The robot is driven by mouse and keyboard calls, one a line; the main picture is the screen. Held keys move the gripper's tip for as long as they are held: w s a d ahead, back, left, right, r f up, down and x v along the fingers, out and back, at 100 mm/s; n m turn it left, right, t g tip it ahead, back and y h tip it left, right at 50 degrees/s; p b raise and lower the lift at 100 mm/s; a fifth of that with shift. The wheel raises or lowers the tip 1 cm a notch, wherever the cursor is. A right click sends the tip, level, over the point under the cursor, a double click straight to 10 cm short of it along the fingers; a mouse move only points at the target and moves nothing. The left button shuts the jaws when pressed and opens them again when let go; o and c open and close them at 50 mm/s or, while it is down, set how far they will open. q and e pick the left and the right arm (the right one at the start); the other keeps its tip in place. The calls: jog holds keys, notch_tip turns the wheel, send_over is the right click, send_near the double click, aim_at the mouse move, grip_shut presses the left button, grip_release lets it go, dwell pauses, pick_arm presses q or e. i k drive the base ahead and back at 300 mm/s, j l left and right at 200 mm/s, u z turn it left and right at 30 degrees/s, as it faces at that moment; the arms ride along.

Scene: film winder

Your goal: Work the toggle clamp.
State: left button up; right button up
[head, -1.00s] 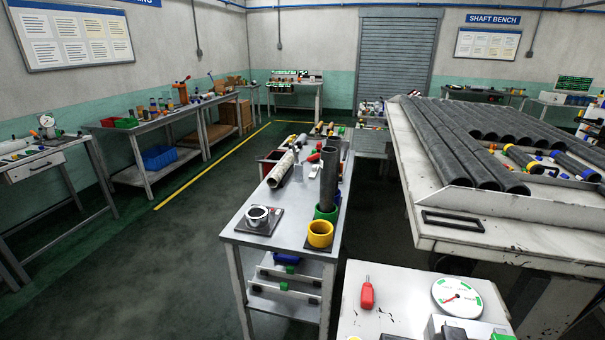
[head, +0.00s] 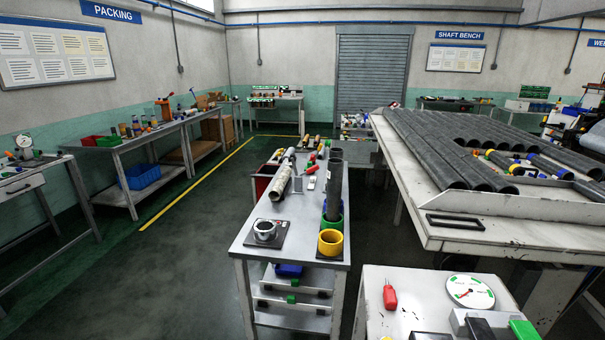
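A red-handled item (head: 390,297) with a short grey tip stands or lies on the white bench (head: 428,297) at the bottom right of the head view. It may be the toggle clamp's handle, but I cannot tell at this size. A round white dial (head: 470,291) with green and red marks sits to its right. Neither of my grippers shows in the head view.
A narrow steel table (head: 258,248) in the middle holds a metal ring, a yellow cup (head: 331,242), dark tubes and a pale roll. A large white rack (head: 485,232) with black shafts stands at right. Open floor (head: 175,270) lies at left.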

aim_at(310, 170)
jog(key=i+j+z, duration=0.1)
jog(key=j, duration=0.25)
jog(key=i+j+z, duration=0.1)
jog(key=j, duration=0.3)
jog(key=i+j, duration=0.2)
jog(key=j, duration=0.2)
jog(key=i+j+z, duration=0.15)
jog(key=j, duration=0.25)
